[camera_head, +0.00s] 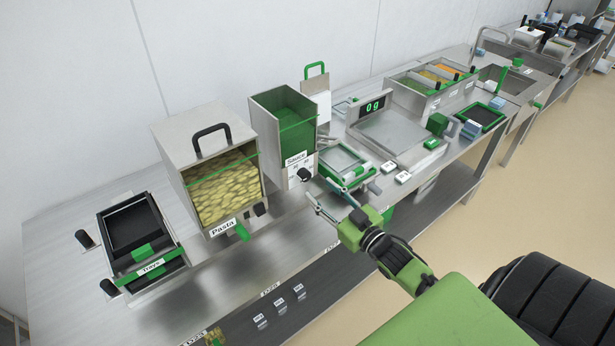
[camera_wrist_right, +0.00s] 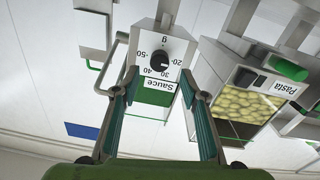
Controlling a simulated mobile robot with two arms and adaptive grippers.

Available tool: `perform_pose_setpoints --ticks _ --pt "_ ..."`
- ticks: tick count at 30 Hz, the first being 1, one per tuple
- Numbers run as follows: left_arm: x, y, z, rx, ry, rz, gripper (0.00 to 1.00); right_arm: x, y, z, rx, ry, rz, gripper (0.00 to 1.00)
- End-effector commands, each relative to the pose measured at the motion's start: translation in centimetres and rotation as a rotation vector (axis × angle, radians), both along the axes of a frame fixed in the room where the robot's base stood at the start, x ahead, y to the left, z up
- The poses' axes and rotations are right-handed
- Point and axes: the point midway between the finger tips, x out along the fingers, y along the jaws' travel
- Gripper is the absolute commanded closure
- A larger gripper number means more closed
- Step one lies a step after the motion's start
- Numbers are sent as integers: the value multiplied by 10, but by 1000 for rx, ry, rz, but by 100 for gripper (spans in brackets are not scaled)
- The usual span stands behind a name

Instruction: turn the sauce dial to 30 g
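The sauce dispenser (camera_head: 284,115) is a steel box with green contents and a "Sauce" label. Its black round dial (camera_head: 304,175) is on the lower front. My left gripper is not in view.
The pasta dispenser (camera_head: 215,160) stands left of the sauce dispenser. A green-framed tray (camera_head: 346,163) lies close to the right of the dial. Black trays (camera_head: 137,230) are at the far left.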

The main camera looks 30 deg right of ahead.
Motion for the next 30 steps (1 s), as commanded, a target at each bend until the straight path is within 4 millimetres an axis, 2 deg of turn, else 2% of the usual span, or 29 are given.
perform_pose_setpoints --ticks 3,10,15,24,28,29,30 --pt "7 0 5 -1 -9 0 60 25 1 2 0 -2 -1 60" --pt "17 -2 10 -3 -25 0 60 56 3 1 0 1 0 60" --pt "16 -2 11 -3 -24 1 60 66 4 0 0 1 0 60" --pt "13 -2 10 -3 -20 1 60 67 4 -1 0 2 0 60" --pt "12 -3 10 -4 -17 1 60 67 4 -1 0 2 0 94" --pt "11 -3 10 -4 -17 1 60 67 4 -1 0 2 0 98" --pt "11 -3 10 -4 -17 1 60 67 4 -1 0 2 0 98"
